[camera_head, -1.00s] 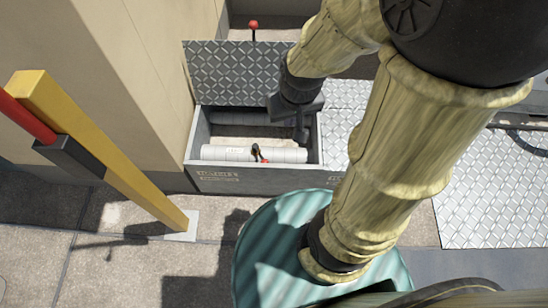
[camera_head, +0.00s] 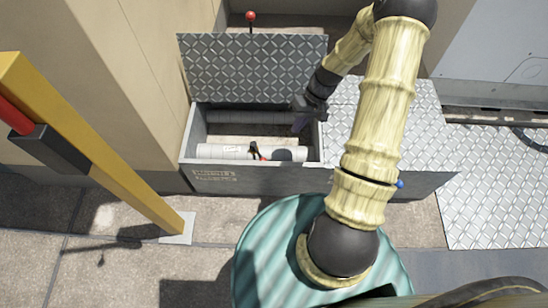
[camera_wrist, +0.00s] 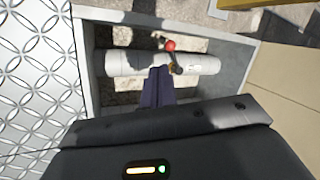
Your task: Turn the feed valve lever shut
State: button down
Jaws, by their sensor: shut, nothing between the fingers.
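The feed valve lever (camera_head: 254,150) is a small dark handle with red on it, on the near white pipe (camera_head: 222,152) inside an open floor box (camera_head: 240,180). In the wrist view the lever (camera_wrist: 177,67) shows a red ball end beside the white pipe (camera_wrist: 125,62). My gripper (camera_head: 299,127) is over the right end of the box, right of the lever and apart from it. In the wrist view my gripper's dark fingers (camera_wrist: 160,70) are together and empty, their tips in front of the pipe just left of the lever. The lever's base is partly hidden.
A raised tread-plate lid (camera_head: 250,68) stands behind the box, with a red-knobbed post (camera_head: 251,17) beyond. A tread-plate cover (camera_head: 375,125) lies right of the box. A yellow post (camera_head: 120,185) and beige wall (camera_head: 120,80) stand left. A grey pipe (camera_head: 230,117) runs at the back.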

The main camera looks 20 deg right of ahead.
notch_tip(320, 180, down, 10)
jog(key=w+d+t+y+b, duration=0.1)
jog(key=d+y, duration=0.1)
jog(key=y, duration=0.1)
jog(key=shift+w+d+f+m, duration=0.15)
jog(key=shift+w+d+m, duration=0.2)
jog(key=shift+d+m, duration=0.05)
jog(key=shift+f+b, duration=0.1)
jog(key=shift+b, duration=0.2)
jog(key=b+x, duration=0.2)
jog(key=x, duration=0.2)
jog(key=a+r+b+x, duration=0.1)
jog(key=b+x, duration=0.1)
jog(key=x, duration=0.2)
jog(key=a+r+b+x, duration=0.1)
jog(key=b+x, duration=0.1)
jog(key=x, duration=0.3)
jog(key=shift+a+b, duration=0.15)
jog(key=shift+b, duration=0.25)
